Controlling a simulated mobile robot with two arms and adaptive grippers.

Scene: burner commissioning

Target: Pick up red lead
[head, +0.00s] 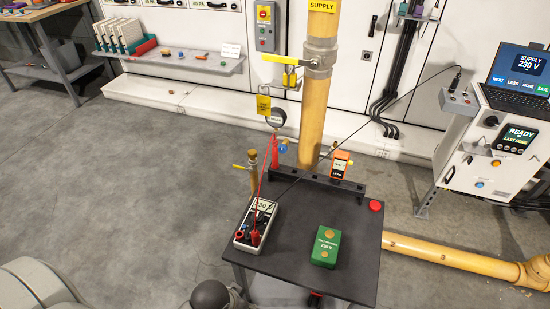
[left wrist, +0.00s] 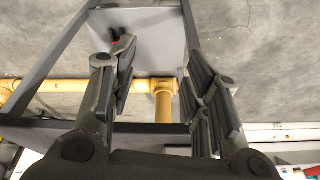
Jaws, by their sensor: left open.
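The red lead has a red plug (head: 255,238) at the front of the white multimeter (head: 244,241). Its thin cable rises towards the yellow pipe fittings behind. The multimeter lies on the left of the dark table (head: 290,268). A black lead (head: 390,99) arcs from the meter to the console at the right. In the left wrist view my left gripper (left wrist: 163,88) is open, with nothing between its fingers. A small red item (left wrist: 116,34) shows beyond the left finger; I cannot tell what it is. The head view does not clearly show my left fingers. My right gripper is not in view.
An orange device (head: 340,165) stands behind. A yellow supply pipe (head: 313,110) rises beyond the table. Floor is open at left.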

